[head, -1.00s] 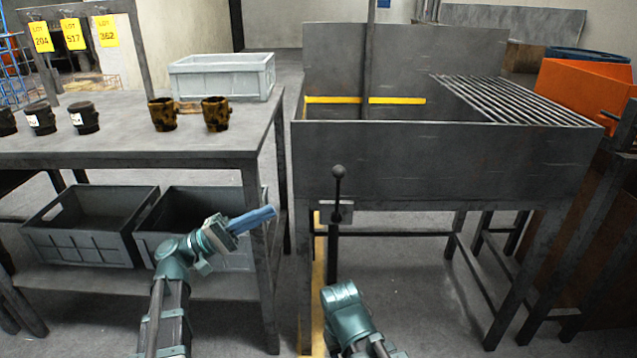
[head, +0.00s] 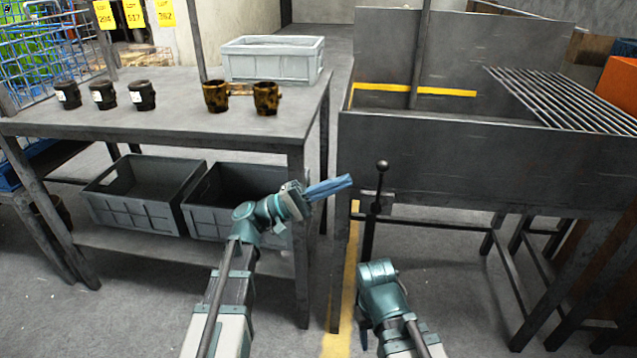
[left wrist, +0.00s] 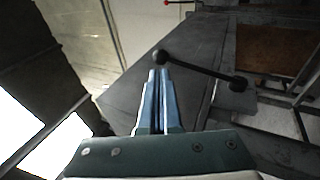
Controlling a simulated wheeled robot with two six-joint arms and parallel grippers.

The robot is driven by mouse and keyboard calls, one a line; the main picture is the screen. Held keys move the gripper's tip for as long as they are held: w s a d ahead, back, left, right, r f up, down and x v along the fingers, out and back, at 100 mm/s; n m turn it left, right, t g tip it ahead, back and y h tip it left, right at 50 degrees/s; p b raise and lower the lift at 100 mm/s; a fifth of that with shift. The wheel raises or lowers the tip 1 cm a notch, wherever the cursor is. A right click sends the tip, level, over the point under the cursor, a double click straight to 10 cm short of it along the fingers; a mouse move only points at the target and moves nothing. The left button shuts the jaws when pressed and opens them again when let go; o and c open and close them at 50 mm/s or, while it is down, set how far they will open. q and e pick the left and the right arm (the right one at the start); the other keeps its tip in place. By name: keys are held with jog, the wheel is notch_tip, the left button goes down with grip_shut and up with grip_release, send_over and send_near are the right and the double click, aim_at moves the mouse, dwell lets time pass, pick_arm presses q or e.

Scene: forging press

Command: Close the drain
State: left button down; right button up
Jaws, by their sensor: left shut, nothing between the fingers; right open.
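The drain lever (head: 376,190) is a dark rod with a black ball knob on top. It stands upright at the front of the grey metal tank (head: 480,160), beside a small bracket. My left gripper (head: 349,180) is shut and empty, its blue fingers pointing at the lever from the left, just short of the knob in the head view. In the left wrist view the fingertips (left wrist: 159,72) lie just below the ball knob (left wrist: 162,57); whether they touch it I cannot tell. My right gripper (head: 364,328) is low in front of the tank, mostly hidden behind its own wrist, and holds nothing visible.
A grey table (head: 190,110) stands left of the tank, with several dark cups and a pale crate (head: 272,62) on it. Two grey bins sit on its lower shelf. A slatted rack (head: 565,98) covers the tank's right part. A yellow floor line (head: 343,300) runs between table and tank.

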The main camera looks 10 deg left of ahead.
aim_at(378, 169)
pick_arm(q)
jog(key=shift+p+x, duration=0.85)
jog(key=shift+x, duration=1.85)
jog(key=d+y+p, duration=0.1)
jog(key=p, duration=0.2)
jog(key=d+r+y+p, duration=0.1)
jog(key=d+p, duration=0.1)
jog(key=p, duration=0.1)
jog(key=d+r+m+g+y+p, duration=0.1)
jog(key=y+p, duration=0.1)
jog(key=p, duration=0.2)
jog(key=shift+d, duration=0.3)
jog(key=d+f+y+p, duration=0.1)
jog(key=d+y+p, duration=0.1)
jog(key=d+f+y+p, duration=0.2)
jog(key=d+p, duration=0.1)
jog(key=d+f+y+p, duration=0.1)
jog(key=d+y+p, duration=0.1)
jog(key=shift+d+f+m+g+y, duration=0.2)
jog(key=shift+f+m+g+y, duration=0.1)
jog(key=shift+m, duration=0.1)
jog(key=shift+d+r, duration=0.1)
jog(key=shift+d, duration=0.05)
